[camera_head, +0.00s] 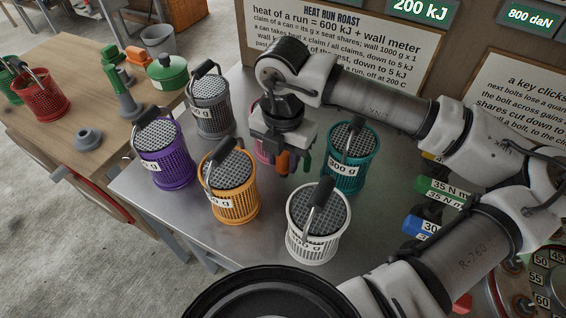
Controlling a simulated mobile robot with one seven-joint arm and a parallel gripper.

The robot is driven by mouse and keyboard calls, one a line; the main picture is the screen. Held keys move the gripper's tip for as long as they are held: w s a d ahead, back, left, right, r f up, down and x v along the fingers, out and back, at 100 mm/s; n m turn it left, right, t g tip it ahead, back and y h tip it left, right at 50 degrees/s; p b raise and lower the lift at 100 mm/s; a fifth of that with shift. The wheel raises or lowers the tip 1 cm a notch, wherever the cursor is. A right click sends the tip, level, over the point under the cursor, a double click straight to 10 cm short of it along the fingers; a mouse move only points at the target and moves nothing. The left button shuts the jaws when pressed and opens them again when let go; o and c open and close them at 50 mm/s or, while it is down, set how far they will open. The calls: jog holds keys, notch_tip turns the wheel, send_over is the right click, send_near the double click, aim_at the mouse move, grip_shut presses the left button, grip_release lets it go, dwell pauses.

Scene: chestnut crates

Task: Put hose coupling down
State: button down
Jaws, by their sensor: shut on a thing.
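My gripper (282,152) points down above the metal table, among the perforated cans. It is shut on a small orange piece (283,163), which looks like the hose coupling; the fingers hide much of it. I cannot tell whether its lower end touches anything. A pink can (262,151) shows partly behind the gripper, and a teal can (344,178) stands just to its right.
An orange can (235,207), a white can (309,246), a purple can (167,172) and a grey can (213,119) stand around on the metal table (262,257). The wooden table (60,118) at left holds a red basket (45,104), a green pot (168,76) and a grey knobbed piece (88,139).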

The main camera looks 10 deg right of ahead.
aim_at(283, 166)
jog(key=shift+f, duration=1.5)
jog(key=shift+f, duration=0.2)
jog(key=c, duration=1)
grip_release()
jog(key=shift+r, duration=0.1)
jog(key=shift+c, duration=0.2)
jog(key=shift+r, duration=0.1)
jog(key=shift+r, duration=0.2)
notch_tip(283, 166, up, 12)
jog(key=shift+f+b, duration=0.15)
jog(key=shift+b, duration=0.25)
